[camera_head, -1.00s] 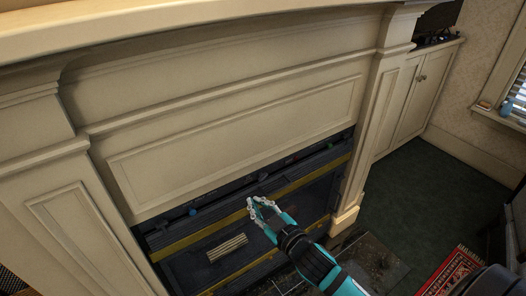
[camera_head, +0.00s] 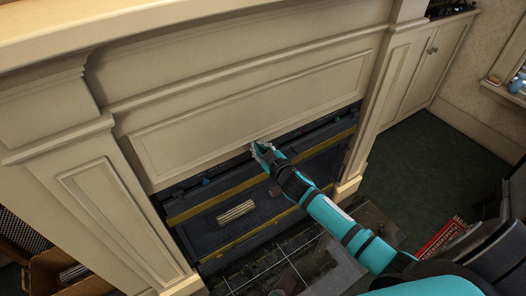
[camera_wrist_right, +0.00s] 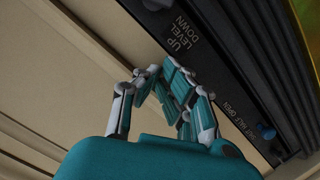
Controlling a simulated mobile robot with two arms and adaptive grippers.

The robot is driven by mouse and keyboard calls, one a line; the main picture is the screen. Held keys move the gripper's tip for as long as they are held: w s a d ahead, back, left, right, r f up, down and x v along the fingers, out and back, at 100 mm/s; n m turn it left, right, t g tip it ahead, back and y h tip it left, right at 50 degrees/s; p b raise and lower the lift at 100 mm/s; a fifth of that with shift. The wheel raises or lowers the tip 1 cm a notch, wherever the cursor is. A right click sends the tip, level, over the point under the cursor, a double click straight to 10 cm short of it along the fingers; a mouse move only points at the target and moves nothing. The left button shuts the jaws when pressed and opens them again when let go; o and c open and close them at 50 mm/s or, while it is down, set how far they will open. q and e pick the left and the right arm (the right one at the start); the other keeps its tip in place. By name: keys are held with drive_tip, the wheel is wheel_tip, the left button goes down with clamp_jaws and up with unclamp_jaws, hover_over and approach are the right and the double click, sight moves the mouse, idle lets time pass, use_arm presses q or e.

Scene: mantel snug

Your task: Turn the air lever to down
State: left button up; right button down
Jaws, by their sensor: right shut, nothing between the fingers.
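My right gripper (camera_head: 260,148) reaches the dark control strip under the mantel's cream panel. In the right wrist view its fingers (camera_wrist_right: 162,75) are shut and empty, close beside the words UP, LEVEL, DOWN (camera_wrist_right: 179,33). Whether they touch the strip I cannot tell. A dark knob (camera_wrist_right: 157,4) shows at the top edge, near those words; which control is the air lever I cannot tell for sure. A blue knob (camera_wrist_right: 265,132) sits lower on the strip by the words SHUT, HALF, OPEN. My left gripper is not in view.
The cream mantel panel (camera_head: 260,105) overhangs the strip closely. Below lies the dark firebox front with yellow bars (camera_head: 225,195) and a pale slatted grille (camera_head: 236,211). A cream pillar (camera_head: 385,95) stands on the right.

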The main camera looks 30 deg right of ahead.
drive_tip(key=shift+d+f, duration=0.35)
drive_tip(key=shift+f, duration=0.25)
drive_tip(key=shift+d+f, duration=0.3)
drive_tip(key=shift+f, duration=0.25)
drive_tip(key=shift+f+n+b, duration=0.45)
drive_tip(key=shift+n+b, duration=0.25)
drive_tip(key=shift+b, duration=0.15)
